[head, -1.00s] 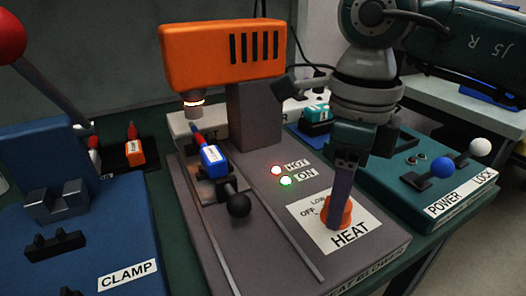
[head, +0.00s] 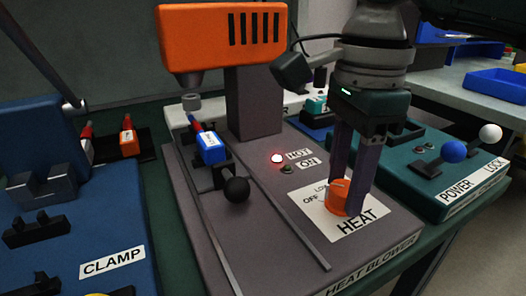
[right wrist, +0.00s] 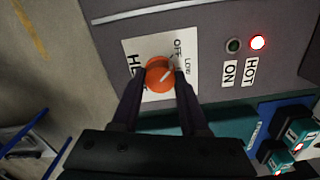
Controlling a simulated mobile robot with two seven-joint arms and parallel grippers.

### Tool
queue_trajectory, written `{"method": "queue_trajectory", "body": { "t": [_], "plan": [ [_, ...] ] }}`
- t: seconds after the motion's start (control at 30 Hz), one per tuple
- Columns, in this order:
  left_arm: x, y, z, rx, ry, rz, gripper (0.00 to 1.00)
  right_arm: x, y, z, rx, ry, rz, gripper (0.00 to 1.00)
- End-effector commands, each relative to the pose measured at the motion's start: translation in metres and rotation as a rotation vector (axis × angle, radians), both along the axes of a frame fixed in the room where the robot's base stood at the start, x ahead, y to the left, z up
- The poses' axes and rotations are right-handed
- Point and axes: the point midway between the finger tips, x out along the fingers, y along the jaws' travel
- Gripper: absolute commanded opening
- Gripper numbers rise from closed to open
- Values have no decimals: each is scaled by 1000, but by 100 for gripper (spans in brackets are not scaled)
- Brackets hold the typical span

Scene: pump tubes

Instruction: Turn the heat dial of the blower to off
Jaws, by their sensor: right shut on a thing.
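The heat dial (head: 336,200) is an orange knob on a white HEAT label (head: 312,214) on the blower's base. My right gripper (head: 348,205) comes down from above and is shut on the dial, one finger on each side. The right wrist view shows the dial (right wrist: 159,74) between the fingertips, with a white pointer line slanting toward the OFF and LOW marks; I cannot tell which it meets exactly. The green ON lamp (head: 287,169) is dark and the HOT lamp (head: 277,158) glows. The orange blower head's nozzle (head: 191,102) does not glow. My left gripper is not in view.
A blue and white tube piece (head: 210,148) sits in a holder below the nozzle, with a black-knobbed lever (head: 236,190) beside it. The blue clamp station (head: 60,235) stands left. The teal station (head: 450,180) with blue and white knobs stands close right.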

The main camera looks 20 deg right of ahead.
Motion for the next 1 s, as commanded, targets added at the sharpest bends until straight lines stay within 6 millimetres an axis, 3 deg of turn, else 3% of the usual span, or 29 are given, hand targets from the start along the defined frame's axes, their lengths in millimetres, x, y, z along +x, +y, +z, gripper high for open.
{"method": "queue_trajectory", "body": {
  "t": [0.7,0.73,1.0],
  "plan": [
    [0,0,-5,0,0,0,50,0,1,1,2,-1,80,0],
    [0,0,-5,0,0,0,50,0,1,1,2,-1,80,47],
    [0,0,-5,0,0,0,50,0,0,1,1,-1,78,74]
  ]
}}
